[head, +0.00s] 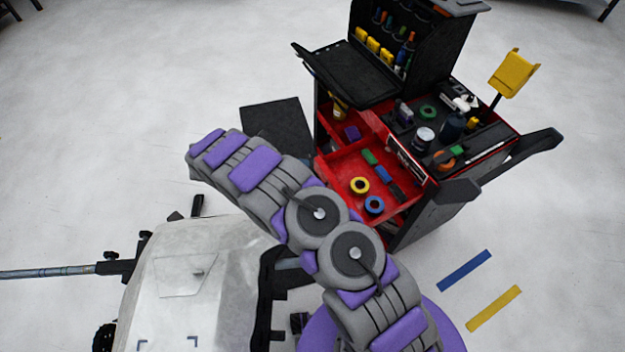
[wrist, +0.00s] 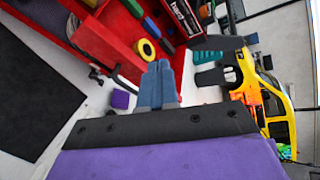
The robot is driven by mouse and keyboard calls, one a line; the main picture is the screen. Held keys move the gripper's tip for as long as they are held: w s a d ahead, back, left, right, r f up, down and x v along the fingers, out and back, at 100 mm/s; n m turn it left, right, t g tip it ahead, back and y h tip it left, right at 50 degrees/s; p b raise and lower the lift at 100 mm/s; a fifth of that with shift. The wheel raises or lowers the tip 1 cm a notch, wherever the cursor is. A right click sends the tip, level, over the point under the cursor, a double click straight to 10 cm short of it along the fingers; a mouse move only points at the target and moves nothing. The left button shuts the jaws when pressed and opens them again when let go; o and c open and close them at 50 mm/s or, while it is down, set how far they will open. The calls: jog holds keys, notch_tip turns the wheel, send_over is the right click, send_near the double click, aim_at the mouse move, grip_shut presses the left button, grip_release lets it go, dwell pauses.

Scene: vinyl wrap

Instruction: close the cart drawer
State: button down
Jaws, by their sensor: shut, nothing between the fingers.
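The black cart (head: 435,205) stands right of centre in the head view. Its red drawer (head: 328,172) is pulled out toward the lower left, with a yellow ring (head: 359,186), a blue ring (head: 374,205) and small coloured blocks inside. In the wrist view the red drawer (wrist: 108,48) fills the upper left, with the yellow ring (wrist: 146,50) just beyond the fingertips. My gripper (wrist: 157,72) is shut and empty, its fingers pointing toward the drawer. I cannot tell whether they touch it. My purple and grey arm covers part of the drawer's near side in the head view.
A yellow holder (head: 514,72) rises from the cart's right side. Bottles and tape rolls stand on the cart top. A dark mat (head: 276,130) lies on the floor left of the cart. Blue (head: 464,270) and yellow (head: 493,308) strips lie at lower right. Floor at left is mostly clear.

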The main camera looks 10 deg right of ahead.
jog(key=s+a+f+n+t, duration=0.1)
jog(key=a+f+n+t, duration=0.2)
jog(key=a+f+n, duration=0.6)
jog(key=m+b, duration=0.2)
jog(key=b, duration=0.1)
send_near(322, 176)
jog(key=x, duration=0.5)
jog(key=shift+s+f, duration=0.2)
jog(key=shift+f, duration=0.15)
jog(key=shift+w+d+r, duration=0.1)
jog(key=shift+w+d, duration=0.15)
jog(key=shift+d, duration=0.45)
jog(key=shift+d, duration=0.1)
